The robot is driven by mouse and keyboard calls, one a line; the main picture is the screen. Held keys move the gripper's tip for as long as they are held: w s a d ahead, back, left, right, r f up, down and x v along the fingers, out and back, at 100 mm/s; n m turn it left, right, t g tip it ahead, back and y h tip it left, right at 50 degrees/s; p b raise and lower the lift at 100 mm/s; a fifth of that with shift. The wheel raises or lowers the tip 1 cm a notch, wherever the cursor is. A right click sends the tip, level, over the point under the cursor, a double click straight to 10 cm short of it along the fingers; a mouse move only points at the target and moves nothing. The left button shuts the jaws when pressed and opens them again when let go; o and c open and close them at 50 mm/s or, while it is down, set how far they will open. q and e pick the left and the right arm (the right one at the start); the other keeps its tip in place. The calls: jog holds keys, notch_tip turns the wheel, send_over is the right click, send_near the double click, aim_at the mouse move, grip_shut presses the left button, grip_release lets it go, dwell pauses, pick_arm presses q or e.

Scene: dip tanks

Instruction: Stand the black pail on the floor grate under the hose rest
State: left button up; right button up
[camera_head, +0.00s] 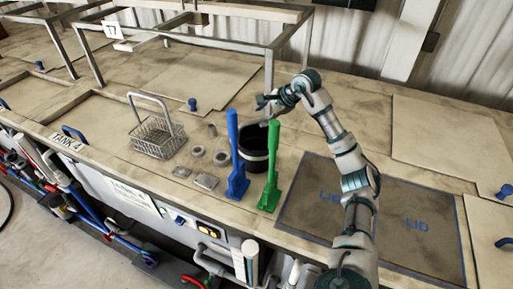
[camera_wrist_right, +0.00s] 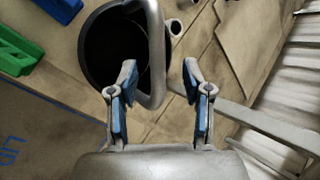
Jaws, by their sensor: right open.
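The black pail (camera_head: 253,163) stands on the tank-top deck between a blue upright tool and a green one. My right gripper (camera_head: 263,104) is above the pail at its handle. In the right wrist view, the pail (camera_wrist_right: 98,48) lies beyond the fingers, its dark mouth facing up. Its grey handle (camera_wrist_right: 157,50) stands raised and passes between the two open fingers of the right gripper (camera_wrist_right: 159,70). The fingers are apart, with visible gaps to the handle. My left gripper is out of view. I cannot make out the floor grate or the hose rest.
The blue tool (camera_head: 237,160) and green tool (camera_head: 271,175) stand close beside the pail. A wire basket (camera_head: 157,136) and several small metal parts lie to the left. A dark mat marked LID (camera_head: 400,225) is at right. Pipes run below the front edge.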

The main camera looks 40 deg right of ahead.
aim_at(258, 119)
jog(key=p+x, duration=0.1)
jog(key=x, duration=0.4)
jog(key=shift+f, duration=0.25)
jog(key=shift+s+r, duration=0.1)
grip_shut()
